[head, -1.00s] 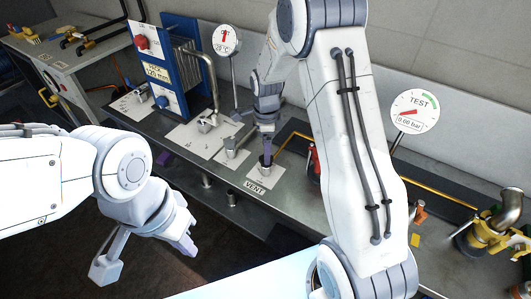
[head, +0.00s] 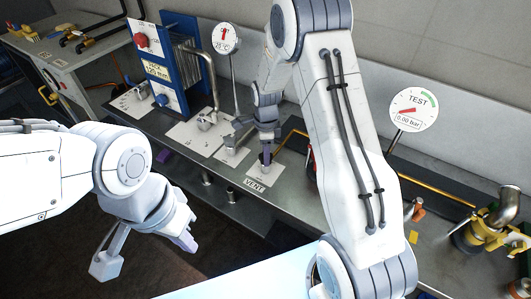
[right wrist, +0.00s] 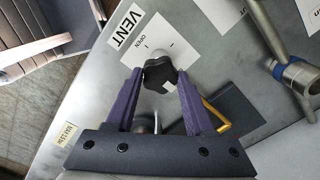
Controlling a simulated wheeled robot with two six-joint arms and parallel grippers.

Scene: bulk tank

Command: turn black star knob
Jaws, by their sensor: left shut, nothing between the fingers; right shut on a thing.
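The black star knob (right wrist: 160,74) sits on the white plate (right wrist: 157,42) marked OPEN, beside the VENT label (right wrist: 124,27), in the right wrist view. My right gripper (head: 266,160) is shut on this knob, with one purple finger on each side of it. In the head view the fingers hide most of the knob, above the VENT label (head: 254,185). My left gripper (head: 188,242) is shut and empty, in front of the bench at the lower left.
The TEST gauge (head: 413,108) reads 0.00 bar. A blue panel (head: 166,62) with a red knob (head: 141,41) is at the left. A yellow clamp fitting (head: 480,237) is at the right.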

